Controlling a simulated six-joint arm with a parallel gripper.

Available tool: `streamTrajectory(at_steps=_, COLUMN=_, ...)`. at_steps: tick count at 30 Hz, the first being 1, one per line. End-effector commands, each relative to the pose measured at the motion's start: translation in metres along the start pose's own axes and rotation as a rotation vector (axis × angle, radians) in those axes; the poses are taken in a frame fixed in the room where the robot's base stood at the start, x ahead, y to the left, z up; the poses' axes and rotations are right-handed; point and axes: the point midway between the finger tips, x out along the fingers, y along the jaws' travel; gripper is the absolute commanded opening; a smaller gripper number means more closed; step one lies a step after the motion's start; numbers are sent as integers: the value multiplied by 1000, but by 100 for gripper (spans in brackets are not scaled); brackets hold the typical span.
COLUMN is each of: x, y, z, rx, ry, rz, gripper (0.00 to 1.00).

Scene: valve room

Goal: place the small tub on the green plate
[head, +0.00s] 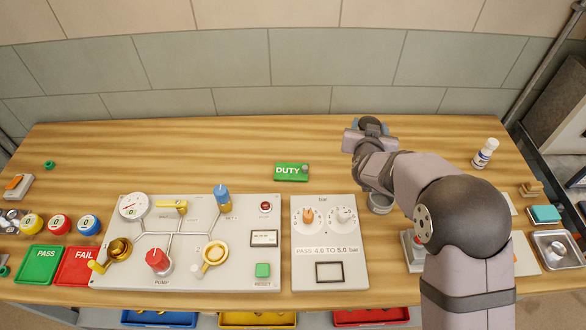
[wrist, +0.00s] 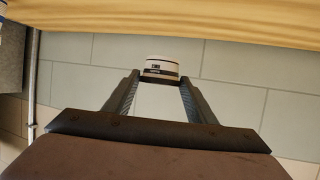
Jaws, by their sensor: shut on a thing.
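In the wrist view the small tub (wrist: 161,69), white with a dark label band, sits between the fingertips of my gripper (wrist: 160,80), which is shut on it. In the head view my gripper (head: 369,130) is over the back right of the table, and I cannot make out the tub there. A flat green plate marked PASS (head: 38,266) lies at the table's front left, far from my gripper. Its surface looks empty.
A red plate marked FAIL (head: 78,268) lies beside the green one. A valve panel (head: 190,275) and a gauge panel (head: 330,251) fill the front middle. A green DUTY sign (head: 290,172) lies behind them. A white bottle (head: 485,153) stands at right. The back left is mostly clear.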

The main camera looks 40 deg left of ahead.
Motion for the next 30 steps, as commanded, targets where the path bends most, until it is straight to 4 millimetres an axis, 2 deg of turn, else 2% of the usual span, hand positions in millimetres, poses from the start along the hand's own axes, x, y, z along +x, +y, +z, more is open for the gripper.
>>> streamTrajectory(at_steps=1, x=-6, y=-28, z=1, rx=-13, ry=4, rz=-39, gripper=29)
streamTrajectory(at_steps=6, x=-34, y=-106, z=0, rx=-56, ry=3, rz=-144, gripper=29)
streamTrajectory(at_steps=9, x=-53, y=-145, z=2, rx=-76, ry=3, rz=-191, gripper=29)
streamTrajectory(at_steps=13, x=-75, y=-179, z=5, rx=-93, ry=1, rz=-231, gripper=29)
streamTrajectory(at_steps=16, x=-88, y=-196, z=7, rx=-102, ry=1, rz=-250, gripper=29)
streamTrajectory(at_steps=21, x=-105, y=-211, z=12, rx=-107, ry=1, rz=-262, gripper=29)
streamTrajectory(at_steps=30, x=-103, y=-191, z=35, rx=-94, ry=-1, rz=-228, gripper=29)
